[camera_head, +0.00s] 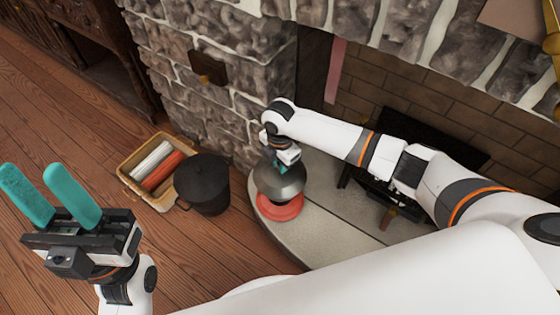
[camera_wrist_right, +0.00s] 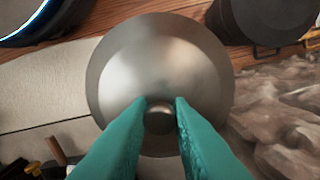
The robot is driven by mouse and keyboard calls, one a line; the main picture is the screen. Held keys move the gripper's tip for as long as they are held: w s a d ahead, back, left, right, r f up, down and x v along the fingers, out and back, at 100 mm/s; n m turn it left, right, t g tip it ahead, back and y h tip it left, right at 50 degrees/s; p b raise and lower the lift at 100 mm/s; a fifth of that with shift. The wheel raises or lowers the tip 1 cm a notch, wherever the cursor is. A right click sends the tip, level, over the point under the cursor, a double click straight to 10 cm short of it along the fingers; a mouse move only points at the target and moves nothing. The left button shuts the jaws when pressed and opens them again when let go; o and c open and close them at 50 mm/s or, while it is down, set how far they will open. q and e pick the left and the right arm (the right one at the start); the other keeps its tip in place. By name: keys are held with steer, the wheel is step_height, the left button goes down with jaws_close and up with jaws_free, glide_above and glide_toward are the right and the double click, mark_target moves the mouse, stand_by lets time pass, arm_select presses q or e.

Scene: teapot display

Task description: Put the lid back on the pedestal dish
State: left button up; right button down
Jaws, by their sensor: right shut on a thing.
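A silver-grey domed lid (camera_head: 279,182) is at the middle of the head view. My right gripper (camera_head: 279,160) is directly above it. The right wrist view shows the round lid (camera_wrist_right: 160,65) from above, with the teal fingers (camera_wrist_right: 160,112) shut on its small round knob. A red round dish (camera_head: 279,211) on the stone hearth shows below the lid, partly hidden by it. I cannot tell whether lid and dish touch. My left gripper (camera_head: 34,180) is open and empty at the far left.
A black lidded pot (camera_head: 205,184) and a basket (camera_head: 128,166) with rolled red and white cloths stand on the wooden floor left of the hearth (camera_head: 325,215). The stone wall (camera_head: 220,50) and dark fireplace rise behind. Bare hearth lies right of the dish.

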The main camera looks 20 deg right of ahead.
steer(key=shift+p, duration=0.5)
steer(key=shift+p, duration=0.35)
stand_by(0.7)
steer(key=shift+f, duration=0.15)
stand_by(0.3)
steer(key=shift+p, duration=0.4)
stand_by(0.6)
steer(key=c, duration=0.7)
jaws_free()
steer(key=shift+c, duration=0.2)
